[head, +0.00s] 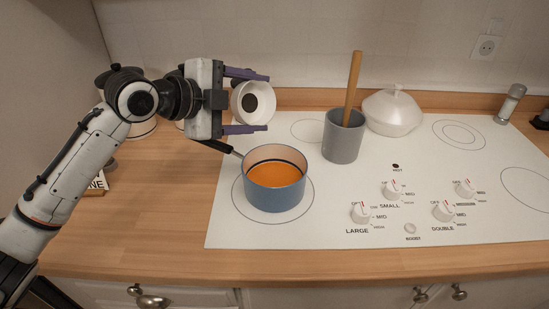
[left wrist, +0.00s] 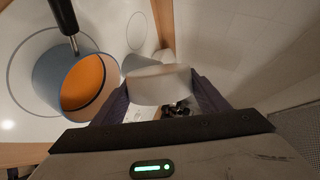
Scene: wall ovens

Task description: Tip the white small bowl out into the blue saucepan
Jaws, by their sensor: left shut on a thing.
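My left gripper (head: 266,103) is shut on the white small bowl (head: 262,91), one purple finger on either side of it. The bowl is tipped on its side, with a round dark patch in the middle of the face I see; I cannot tell whether that is its contents. The blue saucepan (head: 275,196) stands on the hob below the bowl, apart from it, and holds something orange. Its black handle points to the back left. In the left wrist view the bowl (left wrist: 160,86) sits between the fingers and the saucepan (left wrist: 62,88) is at the left. My right gripper is out of view.
A grey utensil pot (head: 343,140) with a wooden handle (head: 352,85) stands right of the saucepan. Behind it is a lidded white dish (head: 392,110). A shaker (head: 510,104) is at the back right. Knobs line the hob front. The wooden counter (head: 175,225) at the left front is clear.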

